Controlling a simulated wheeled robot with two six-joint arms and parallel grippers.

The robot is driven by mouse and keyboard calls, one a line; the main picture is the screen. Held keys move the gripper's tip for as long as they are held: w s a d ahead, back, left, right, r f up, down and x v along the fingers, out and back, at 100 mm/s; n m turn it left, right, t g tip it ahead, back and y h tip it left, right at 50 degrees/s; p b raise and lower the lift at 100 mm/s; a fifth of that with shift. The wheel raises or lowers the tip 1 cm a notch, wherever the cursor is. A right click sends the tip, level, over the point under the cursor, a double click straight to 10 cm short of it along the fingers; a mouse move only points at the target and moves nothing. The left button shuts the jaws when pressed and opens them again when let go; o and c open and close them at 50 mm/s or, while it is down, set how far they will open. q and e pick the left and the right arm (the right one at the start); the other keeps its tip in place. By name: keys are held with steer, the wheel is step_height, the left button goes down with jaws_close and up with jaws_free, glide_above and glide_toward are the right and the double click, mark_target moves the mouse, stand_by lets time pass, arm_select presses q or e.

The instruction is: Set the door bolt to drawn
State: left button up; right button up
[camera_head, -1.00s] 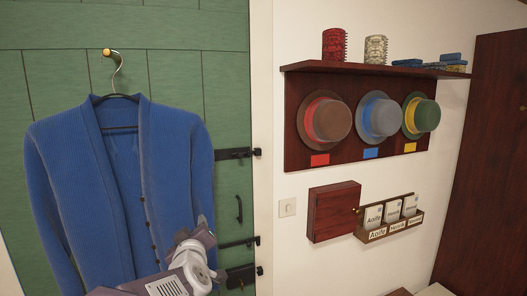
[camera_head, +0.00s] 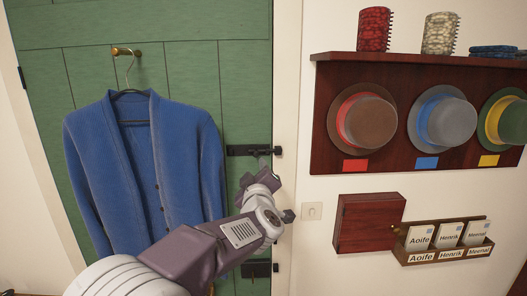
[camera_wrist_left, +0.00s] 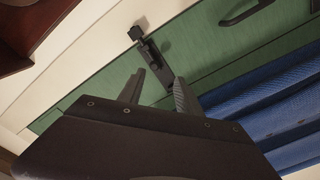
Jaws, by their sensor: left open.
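A black bolt fitting (camera_head: 249,151) lies across the upper right edge of the green door (camera_head: 150,85), with a small black keeper piece (camera_head: 278,151) on the white frame. My left gripper (camera_head: 264,167) is just below this fitting, and my arm hides the hardware under it. In the left wrist view the black fitting (camera_wrist_left: 150,58) lies ahead of my left gripper (camera_wrist_left: 160,84), whose two fingers stand apart with nothing held. Its bar ends close to the keeper (camera_wrist_left: 136,31); whether it is seated there I cannot tell. My right gripper is out of view.
A blue cardigan (camera_head: 150,165) hangs on the door left of my arm. A lower black fitting (camera_head: 259,268) shows under my arm. A light switch (camera_head: 312,211), a red-brown cabinet (camera_head: 365,224) and a hat rack (camera_head: 323,120) are on the wall to the right.

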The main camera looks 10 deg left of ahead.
mark_target(256, 155)
arm_select(q)
steer(key=p+x, duration=0.1)
steer(key=x, duration=0.2)
steer(key=p+x, duration=0.2)
steer(key=r+p+x, duration=0.1)
steer(key=x, duration=0.2)
steer(key=shift+w+r, duration=0.1)
steer(key=shift+w, duration=0.2)
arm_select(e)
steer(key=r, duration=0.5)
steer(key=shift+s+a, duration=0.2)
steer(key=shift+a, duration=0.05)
arm_select(q)
steer(key=shift+d, duration=0.1)
steer(key=shift+c, duration=0.9)
jaws_close()
steer(key=shift+r, duration=0.1)
